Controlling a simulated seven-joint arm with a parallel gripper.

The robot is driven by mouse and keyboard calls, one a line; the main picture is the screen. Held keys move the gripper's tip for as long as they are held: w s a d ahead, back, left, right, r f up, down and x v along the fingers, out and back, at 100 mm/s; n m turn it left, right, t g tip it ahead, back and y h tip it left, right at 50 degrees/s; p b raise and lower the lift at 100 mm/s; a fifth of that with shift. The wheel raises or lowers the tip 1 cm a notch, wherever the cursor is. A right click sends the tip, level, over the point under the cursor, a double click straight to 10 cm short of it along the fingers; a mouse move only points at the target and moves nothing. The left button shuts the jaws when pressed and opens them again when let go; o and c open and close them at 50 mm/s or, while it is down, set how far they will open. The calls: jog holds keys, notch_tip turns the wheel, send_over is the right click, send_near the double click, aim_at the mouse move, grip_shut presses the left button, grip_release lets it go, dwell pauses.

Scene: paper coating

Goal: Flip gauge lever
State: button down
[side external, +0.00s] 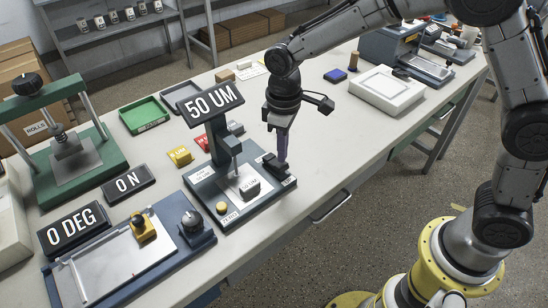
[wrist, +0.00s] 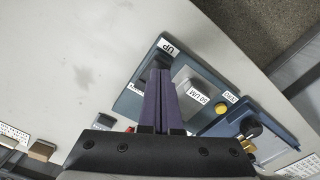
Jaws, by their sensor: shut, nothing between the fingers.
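The thickness gauge (side external: 212,194) has a blue-grey base, an upright post and a black display reading "50 UM" (side external: 210,102). A black lever (side external: 271,164) sits at the right end of its base. A small block (side external: 249,188) lies on the plate under the post. My gripper (side external: 283,164) points down, with purple fingers shut and empty, right beside the lever; I cannot tell whether they touch.
A coater with a silver plate (side external: 110,262), a knob and "0 DEG" and "ON" displays stands at the front left. A green press (side external: 95,125) stands behind it. Yellow and red blocks (side external: 180,156) and a green tray (side external: 144,114) lie near the gauge.

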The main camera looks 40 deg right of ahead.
aim_at(282, 165)
jog(key=shift+f, duration=1.25)
dwell(0.8)
jog(key=shift+r, duration=3.55)
